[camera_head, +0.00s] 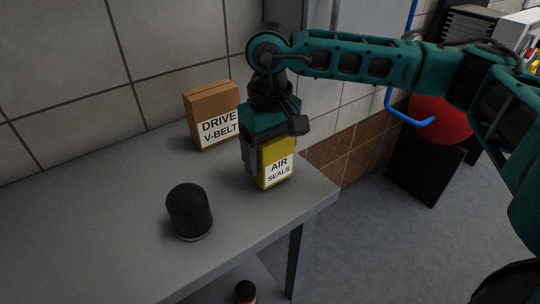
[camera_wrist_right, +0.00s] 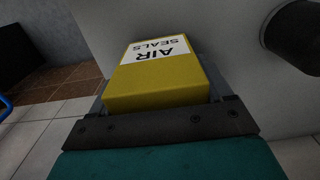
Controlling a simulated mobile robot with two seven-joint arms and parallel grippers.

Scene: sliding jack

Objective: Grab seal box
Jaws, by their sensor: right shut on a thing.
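The seal box is a yellow box (camera_head: 275,162) with a white "AIR SEALS" label, upright at the right end of the grey table. My right gripper (camera_head: 262,165) comes down from above and is shut on the box. In the right wrist view the yellow box (camera_wrist_right: 160,88) fills the space in front of the gripper (camera_wrist_right: 155,112), its label upside down. The fingers are mostly hidden there. I cannot tell whether the box's base touches the table. My left gripper is not in view.
A brown "DRIVE V-BELT" box (camera_head: 211,115) stands behind to the left. A black cylinder (camera_head: 189,211) stands nearer the front; it also shows in the wrist view (camera_wrist_right: 295,36). The grey table (camera_head: 110,225) ends just right of the seal box. Tiled wall is behind.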

